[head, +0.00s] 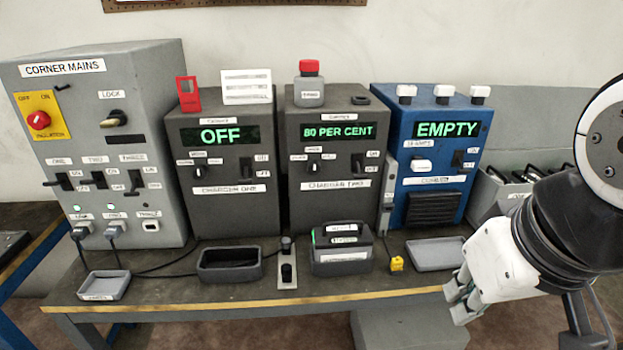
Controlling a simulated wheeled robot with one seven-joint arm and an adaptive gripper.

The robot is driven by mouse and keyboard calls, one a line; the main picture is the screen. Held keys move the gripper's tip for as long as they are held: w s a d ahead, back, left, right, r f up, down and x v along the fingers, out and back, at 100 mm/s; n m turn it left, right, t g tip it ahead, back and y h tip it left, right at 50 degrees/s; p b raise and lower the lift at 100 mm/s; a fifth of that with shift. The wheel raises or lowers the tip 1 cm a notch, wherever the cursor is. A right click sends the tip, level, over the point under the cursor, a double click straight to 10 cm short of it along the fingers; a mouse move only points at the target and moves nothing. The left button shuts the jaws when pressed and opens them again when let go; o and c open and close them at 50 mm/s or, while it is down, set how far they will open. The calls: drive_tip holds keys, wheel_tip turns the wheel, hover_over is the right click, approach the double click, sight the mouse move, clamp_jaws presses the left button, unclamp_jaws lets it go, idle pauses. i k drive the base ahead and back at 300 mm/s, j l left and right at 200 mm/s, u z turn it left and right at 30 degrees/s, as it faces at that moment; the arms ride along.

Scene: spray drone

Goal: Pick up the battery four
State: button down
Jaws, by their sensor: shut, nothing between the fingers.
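A dark grey battery (343,236) with white labels and a green mark on its left sits in the cradle (342,267) in front of the charger marked CHARGER TWO. Its labels are too small to tell whether it is battery four. My gripper (456,303) is at the right, by the front edge of the bench, with its white fingers shut and empty. It is apart from the battery, to its right and nearer the front. No other thing in view can be read as battery four.
Charger one (227,213) reads OFF, charger two (334,203) 80 PER CENT, the blue cooler (436,200) EMPTY. An empty cradle (230,276), a switch box (288,272), a yellow piece (397,263) and a grey tray (436,267) stand on the bench. Cables lie at left.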

sight(340, 243)
drive_tip(key=i+l+z, duration=0.45)
drive_tip(key=i, duration=0.4)
drive_tip(key=l, duration=0.1)
